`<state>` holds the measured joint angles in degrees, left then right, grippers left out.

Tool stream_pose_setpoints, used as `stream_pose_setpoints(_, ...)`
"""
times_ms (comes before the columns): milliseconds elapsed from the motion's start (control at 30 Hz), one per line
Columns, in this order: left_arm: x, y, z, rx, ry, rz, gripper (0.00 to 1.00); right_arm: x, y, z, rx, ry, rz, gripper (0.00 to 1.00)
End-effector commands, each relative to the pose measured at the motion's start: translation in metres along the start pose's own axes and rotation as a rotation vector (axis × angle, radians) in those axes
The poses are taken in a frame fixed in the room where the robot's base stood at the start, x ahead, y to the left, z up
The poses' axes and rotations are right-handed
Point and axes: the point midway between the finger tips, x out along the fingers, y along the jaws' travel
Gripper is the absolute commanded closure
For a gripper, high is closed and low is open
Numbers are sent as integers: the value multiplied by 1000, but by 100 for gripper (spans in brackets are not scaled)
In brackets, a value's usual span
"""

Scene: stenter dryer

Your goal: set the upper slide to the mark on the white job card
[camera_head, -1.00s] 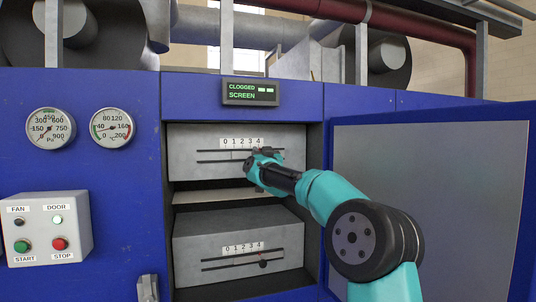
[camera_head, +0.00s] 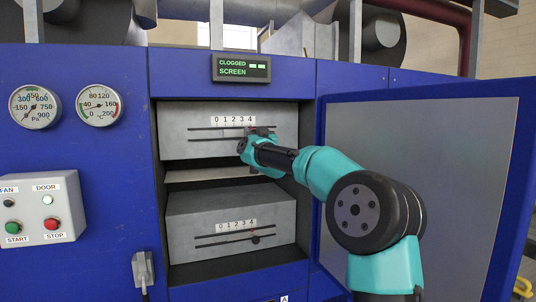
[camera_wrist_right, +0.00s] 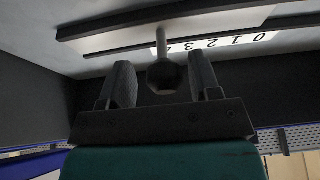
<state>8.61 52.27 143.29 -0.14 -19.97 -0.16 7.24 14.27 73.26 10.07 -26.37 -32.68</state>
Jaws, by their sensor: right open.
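The upper slide's grey panel (camera_head: 180,148) has a 0–4 scale (camera_head: 233,120) above dark slots. In the right wrist view its round dark knob (camera_wrist_right: 167,76) hangs on a pale stem near the 4 end of the scale (camera_wrist_right: 235,40). My right gripper (camera_head: 262,135) is at the right end of the upper scale. In the wrist view my right gripper (camera_wrist_right: 163,84) is open, one finger on each side of the knob, with visible gaps. A small white label marked A (camera_head: 284,299) is cut off at the bottom edge; I cannot tell whether it is the job card. My left gripper is out of view.
A lower slide panel (camera_head: 190,222) has its own scale and a dark knob (camera_head: 256,240) near 4. The open blue door (camera_head: 420,150) stands at right, behind my arm. A control box (camera_head: 40,207) is at left. A lit display (camera_head: 242,68) reads "CLOGGED SCREEN".

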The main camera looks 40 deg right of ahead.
Motion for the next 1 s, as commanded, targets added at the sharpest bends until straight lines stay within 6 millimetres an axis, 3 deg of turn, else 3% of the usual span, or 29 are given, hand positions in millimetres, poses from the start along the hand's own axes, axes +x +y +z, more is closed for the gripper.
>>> stream_pose_setpoints(1000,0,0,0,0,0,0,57,-148,1,0,-1,1,1,43)
